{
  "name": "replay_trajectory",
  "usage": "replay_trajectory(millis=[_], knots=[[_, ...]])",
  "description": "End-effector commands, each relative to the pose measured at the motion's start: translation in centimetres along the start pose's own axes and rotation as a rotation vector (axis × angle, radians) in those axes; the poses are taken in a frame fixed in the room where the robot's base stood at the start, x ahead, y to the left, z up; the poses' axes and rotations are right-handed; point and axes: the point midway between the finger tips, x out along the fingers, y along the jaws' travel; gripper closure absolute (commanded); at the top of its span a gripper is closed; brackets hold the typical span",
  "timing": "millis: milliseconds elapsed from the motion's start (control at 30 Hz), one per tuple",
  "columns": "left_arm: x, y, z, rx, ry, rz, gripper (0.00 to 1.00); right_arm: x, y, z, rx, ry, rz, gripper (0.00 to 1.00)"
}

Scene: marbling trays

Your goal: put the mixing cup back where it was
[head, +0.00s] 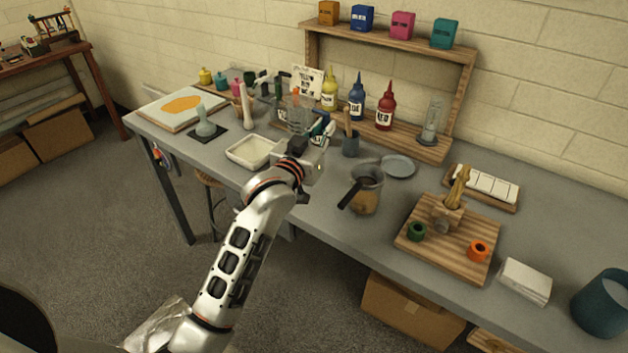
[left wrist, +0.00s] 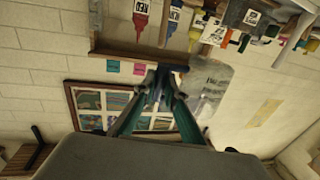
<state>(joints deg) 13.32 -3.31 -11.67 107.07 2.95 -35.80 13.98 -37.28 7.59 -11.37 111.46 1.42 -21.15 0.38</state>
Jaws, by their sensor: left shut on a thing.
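A clear mixing cup (head: 297,112) shows in the head view just beyond my left gripper, in front of the small sign at the back of the table. In the left wrist view a pale, see-through shape (left wrist: 208,85) that looks like this cup is beside the fingers. My left gripper (head: 318,136) is over the table, past the white tray. Its fingers, also seen in the left wrist view (left wrist: 163,84), are shut, apparently on the cup's side or handle; the exact contact is hidden. My right gripper is not in view.
A white tray (head: 232,151) lies left of the gripper. Yellow, blue and red bottles (head: 385,106) stand behind it.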

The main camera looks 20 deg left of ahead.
Motion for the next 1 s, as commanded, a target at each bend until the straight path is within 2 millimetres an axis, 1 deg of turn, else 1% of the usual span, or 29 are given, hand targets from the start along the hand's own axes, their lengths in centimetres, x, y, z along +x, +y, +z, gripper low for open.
replay_trajectory(millis=[33, 100, 267, 400, 500, 667, 900, 1000], knots=[[0.0, 0.0, 1.7, 0.001, -0.005, 0.0, 1.0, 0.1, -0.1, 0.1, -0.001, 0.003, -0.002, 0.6], [0.0, 0.0, 3.4, -0.001, -0.005, 0.001, 1.0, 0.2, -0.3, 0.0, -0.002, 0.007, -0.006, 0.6], [0.0, 0.0, 7.3, 0.0, -0.005, 0.0, 1.0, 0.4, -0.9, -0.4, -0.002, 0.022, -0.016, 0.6], [0.0, 0.0, 10.2, 0.0, -0.003, 0.0, 1.0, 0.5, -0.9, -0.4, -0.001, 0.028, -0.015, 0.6], [0.0, 0.0, 11.4, 0.0, -0.001, 0.0, 1.0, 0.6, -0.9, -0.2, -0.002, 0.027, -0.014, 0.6], [0.0, 0.0, 12.4, -0.001, 0.0, 0.0, 1.0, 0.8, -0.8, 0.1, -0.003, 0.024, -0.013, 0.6], [0.0, 0.0, 15.8, -0.001, -0.002, 0.0, 1.0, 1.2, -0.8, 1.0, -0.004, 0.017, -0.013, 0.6], [0.0, 0.1, 16.3, 0.0, 0.0, 0.0, 1.0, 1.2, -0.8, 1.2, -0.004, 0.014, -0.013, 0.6]])
